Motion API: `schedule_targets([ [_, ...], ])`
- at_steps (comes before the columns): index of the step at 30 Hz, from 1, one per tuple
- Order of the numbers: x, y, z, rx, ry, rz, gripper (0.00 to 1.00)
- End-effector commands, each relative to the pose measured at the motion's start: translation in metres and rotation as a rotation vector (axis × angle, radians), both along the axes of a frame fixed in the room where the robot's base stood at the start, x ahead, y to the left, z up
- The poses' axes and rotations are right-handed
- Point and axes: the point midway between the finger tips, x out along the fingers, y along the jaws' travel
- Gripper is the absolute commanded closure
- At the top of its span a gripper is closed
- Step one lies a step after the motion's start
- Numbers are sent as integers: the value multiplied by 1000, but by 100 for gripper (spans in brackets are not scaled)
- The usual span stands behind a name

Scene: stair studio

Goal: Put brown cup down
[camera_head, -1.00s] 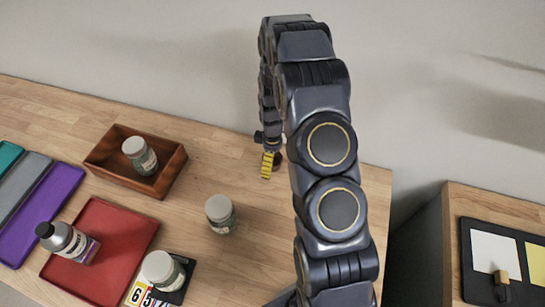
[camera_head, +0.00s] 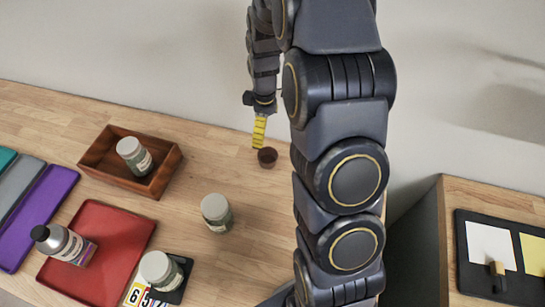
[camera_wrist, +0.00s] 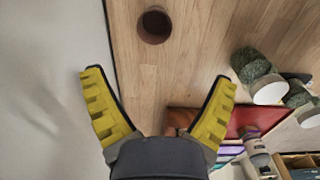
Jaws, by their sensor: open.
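The brown cup (camera_head: 267,157) stands upright on the wooden table, near the wall side, in the head view. In the wrist view the cup (camera_wrist: 154,26) shows at the top, beyond the fingertips, with its dark opening visible. My gripper (camera_wrist: 158,78) has its two yellow fingers spread wide with nothing between them. In the head view my gripper (camera_head: 259,130) is above and just left of the cup, apart from it as the wrist view shows. Only one yellow finger shows clearly in the head view.
A wooden box (camera_head: 165,178) holding a jar (camera_head: 134,155) stands at left. Another jar (camera_head: 216,212) stands mid-table; a third (camera_head: 160,270) is near a black tray. A red tray (camera_head: 125,225) holds a bottle (camera_head: 62,243). Bare table lies around the cup.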

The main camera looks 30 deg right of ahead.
Motion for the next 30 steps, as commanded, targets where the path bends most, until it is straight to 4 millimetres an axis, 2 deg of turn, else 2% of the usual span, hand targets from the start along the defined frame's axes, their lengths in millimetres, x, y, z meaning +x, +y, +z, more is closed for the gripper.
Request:
schedule_targets([
  [2,-9,11,20,1,1,-39,13],
  [5,-32,32,53,3,16,-123,13],
  [9,-80,62,97,-1,46,-273,13],
  [15,-161,94,140,-23,91,-491,13],
  [18,-200,104,152,-35,111,-592,13],
  [22,-236,109,161,-55,114,-696,13],
  [25,-252,111,162,-61,119,-743,13],
  [30,-259,112,164,-64,121,-771,13],
])
